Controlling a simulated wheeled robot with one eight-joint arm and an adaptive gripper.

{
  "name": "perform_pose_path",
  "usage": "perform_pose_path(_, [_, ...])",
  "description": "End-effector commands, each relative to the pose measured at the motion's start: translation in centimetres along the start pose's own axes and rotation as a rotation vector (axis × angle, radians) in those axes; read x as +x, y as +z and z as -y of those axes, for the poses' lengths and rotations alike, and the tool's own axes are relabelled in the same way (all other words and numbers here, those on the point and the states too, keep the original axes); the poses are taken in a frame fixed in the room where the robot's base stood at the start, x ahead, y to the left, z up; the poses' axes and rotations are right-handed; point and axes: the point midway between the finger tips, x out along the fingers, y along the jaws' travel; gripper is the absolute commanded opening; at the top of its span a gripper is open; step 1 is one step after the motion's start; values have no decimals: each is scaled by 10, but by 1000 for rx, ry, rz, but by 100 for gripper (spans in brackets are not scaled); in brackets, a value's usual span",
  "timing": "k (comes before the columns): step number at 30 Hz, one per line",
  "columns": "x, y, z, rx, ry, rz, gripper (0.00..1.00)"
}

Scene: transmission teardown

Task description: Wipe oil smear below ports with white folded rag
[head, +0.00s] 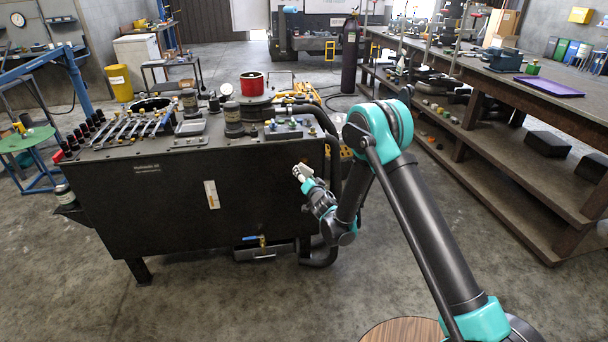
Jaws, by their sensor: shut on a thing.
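My gripper (306,178) is at the right part of the front face of a dark hydraulic tank (130,215). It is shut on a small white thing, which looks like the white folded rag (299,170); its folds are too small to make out. The rag is close to the tank's front face; I cannot tell whether it touches. A block with several coloured fittings (284,130) sits on the tank top above and left of the gripper. I cannot make out an oil smear on the dark face, and the area behind the gripper is hidden.
Wrenches (130,128), canisters (233,118) and a red pot (252,84) crowd the tank top. A valve with a blue handle (252,239) sticks out low on the front. A long workbench (520,95) stands at the right. The floor between is clear.

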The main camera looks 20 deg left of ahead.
Motion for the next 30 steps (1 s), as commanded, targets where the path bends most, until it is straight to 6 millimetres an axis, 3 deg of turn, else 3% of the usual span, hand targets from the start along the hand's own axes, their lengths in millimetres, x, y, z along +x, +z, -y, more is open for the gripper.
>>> perform_pose_path(17, [17, 16, -16, 0, 1, 0, 36])
perform_pose_path(30, [56, 10, -15, 0, 1, 0, 36])
